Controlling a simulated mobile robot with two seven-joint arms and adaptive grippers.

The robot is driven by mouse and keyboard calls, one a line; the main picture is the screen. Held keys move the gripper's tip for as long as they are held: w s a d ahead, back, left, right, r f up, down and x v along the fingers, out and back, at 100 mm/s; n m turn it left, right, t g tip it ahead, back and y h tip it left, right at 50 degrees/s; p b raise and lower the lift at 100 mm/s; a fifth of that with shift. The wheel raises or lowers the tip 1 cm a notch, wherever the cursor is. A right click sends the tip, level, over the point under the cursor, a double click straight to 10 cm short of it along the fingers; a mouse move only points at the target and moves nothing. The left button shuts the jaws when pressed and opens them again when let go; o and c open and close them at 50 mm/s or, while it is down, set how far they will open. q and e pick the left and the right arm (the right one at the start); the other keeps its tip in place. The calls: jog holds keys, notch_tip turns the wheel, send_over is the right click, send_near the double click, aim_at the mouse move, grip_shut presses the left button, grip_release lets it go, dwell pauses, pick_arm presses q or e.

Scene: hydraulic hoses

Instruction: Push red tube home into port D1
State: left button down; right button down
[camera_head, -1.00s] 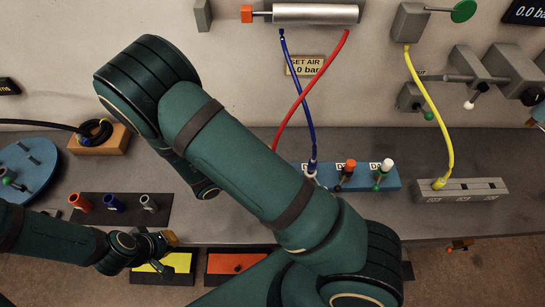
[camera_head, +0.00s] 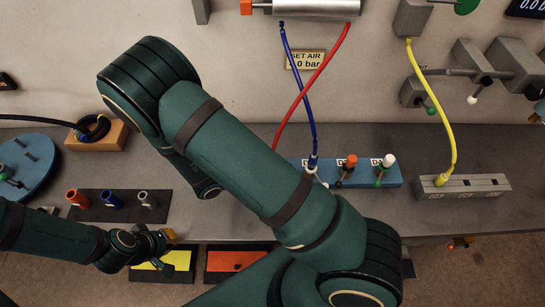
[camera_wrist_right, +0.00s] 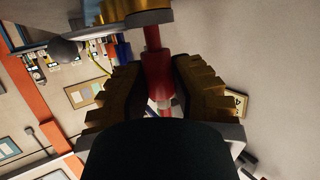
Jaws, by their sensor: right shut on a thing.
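The red tube (camera_head: 318,77) hangs from the silver cylinder, crosses the blue tube (camera_head: 303,90) and passes behind my right arm. In the right wrist view my right gripper (camera_wrist_right: 160,92) is shut on the red tube's end (camera_wrist_right: 154,65). In the head view this gripper is hidden by my arm. The blue port block (camera_head: 375,182) shows partly behind the arm. Its left end is covered, and I cannot make out port D1 clearly; the blue tube's end stands near there. My left gripper (camera_head: 168,237) is low on the left, its jaw opening unclear.
A grey block (camera_head: 480,189) with the yellow tube (camera_head: 433,105) stands right of the port block. A dark holder (camera_head: 95,212) with orange, blue and grey fittings is at left, near a blue disc (camera_head: 22,165). Yellow (camera_head: 178,262) and orange (camera_head: 238,262) panels are at the front.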

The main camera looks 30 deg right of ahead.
jog(key=shift+f, duration=0.15)
jog(key=c, duration=0.8)
grip_release()
jog(key=shift+c, duration=0.2)
jog(key=v, duration=1.2)
